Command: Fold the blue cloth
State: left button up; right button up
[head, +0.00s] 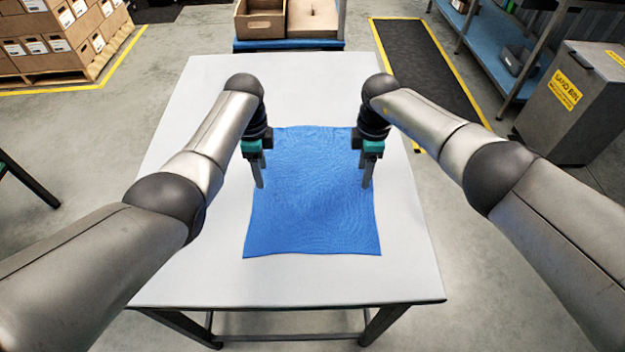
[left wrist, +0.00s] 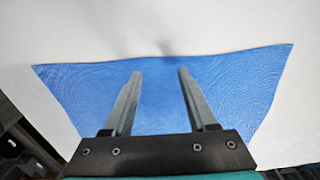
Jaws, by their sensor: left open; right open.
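The blue cloth (head: 312,215) lies flat and spread out on the white table (head: 215,270), with its near edge slightly curved. In the left wrist view the cloth (left wrist: 240,95) shows beneath the fingers as one flat sheet. My left gripper (head: 260,185) is open and empty, pointing down over the left side of the cloth. It also shows in the left wrist view (left wrist: 160,75) with its fingers apart. My right gripper (head: 367,185) points down at the right edge of the cloth, open and empty. Whether either set of fingertips touches the cloth I cannot tell.
The table top is bare around the cloth. Beyond its far edge stands a blue cart with cartons (head: 262,20). Stacked boxes (head: 50,45) are at the far left. A grey bin (head: 575,105) and a blue shelf (head: 490,45) stand to the right.

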pick_arm(q)
jog(key=shift+f, duration=0.65)
pick_arm(e)
jog(key=shift+f, duration=0.65)
pick_arm(q)
jog(key=shift+f, duration=0.2)
pick_arm(e)
jog(key=shift+f, duration=0.2)
pick_arm(q)
jog(key=shift+c, duration=0.3)
pick_arm(e)
jog(key=shift+c, duration=0.3)
pick_arm(q)
jog(key=shift+s, duration=0.1)
grip_shut()
pick_arm(e)
jog(key=shift+s+d, duration=0.1)
grip_shut()
